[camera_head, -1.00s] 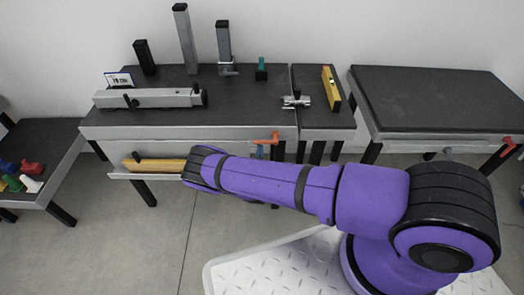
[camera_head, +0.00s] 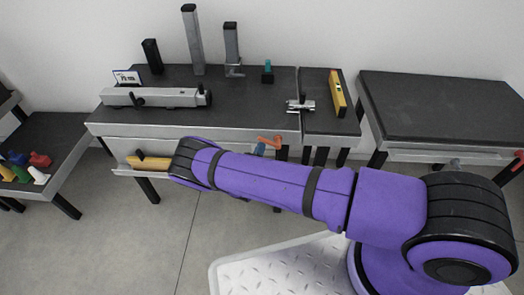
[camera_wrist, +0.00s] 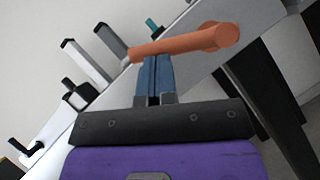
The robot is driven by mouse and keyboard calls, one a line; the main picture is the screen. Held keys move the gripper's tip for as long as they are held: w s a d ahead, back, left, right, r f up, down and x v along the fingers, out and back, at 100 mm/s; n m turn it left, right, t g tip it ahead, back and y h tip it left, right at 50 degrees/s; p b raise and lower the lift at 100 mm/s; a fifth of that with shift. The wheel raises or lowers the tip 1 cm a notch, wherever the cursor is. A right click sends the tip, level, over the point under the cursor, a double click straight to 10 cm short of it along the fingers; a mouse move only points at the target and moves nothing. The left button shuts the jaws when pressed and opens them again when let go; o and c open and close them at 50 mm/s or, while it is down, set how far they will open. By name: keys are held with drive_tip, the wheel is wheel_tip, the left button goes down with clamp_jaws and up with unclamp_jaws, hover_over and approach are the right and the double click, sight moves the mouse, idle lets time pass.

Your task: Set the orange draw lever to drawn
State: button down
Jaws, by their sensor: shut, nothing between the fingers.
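The orange draw lever (camera_head: 270,140) sits on the front edge of the middle bench, near its right end. In the wrist view the lever (camera_wrist: 185,44) is a bar running left from a round hub at its right end. My gripper (camera_wrist: 154,60) has its two blue fingers shut together with nothing between them. The fingertips meet the lever bar's lower edge in the picture; I cannot tell whether they touch it. In the head view my gripper (camera_head: 260,149) shows just below the lever, mostly hidden behind my purple arm.
The middle bench (camera_head: 240,95) carries a grey rail (camera_head: 155,97), upright posts and a small clamp (camera_head: 300,105). A yellow level (camera_head: 338,93) lies at right. A yellow block (camera_head: 150,162) rests on a low front ledge. Another bench (camera_head: 435,105) stands right, with a red lever (camera_head: 519,160).

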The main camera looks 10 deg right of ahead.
drive_tip(key=s+d+r+m+g, duration=0.1)
drive_tip(key=d+r+m+g, duration=0.2)
drive_tip(key=m, duration=0.9)
wheel_tip(320, 180, up, 2)
drive_tip(key=g, duration=0.4)
drive_tip(key=shift+d+r, duration=0.25)
drive_tip(key=shift+d, duration=0.1)
drive_tip(key=shift+s+d, duration=0.1)
drive_tip(key=w+a+v, duration=0.2)
drive_tip(key=v, duration=1)
drive_tip(key=shift+a+r, duration=0.25)
drive_tip(key=shift+r, duration=0.1)
drive_tip(key=shift+s, duration=0.1)
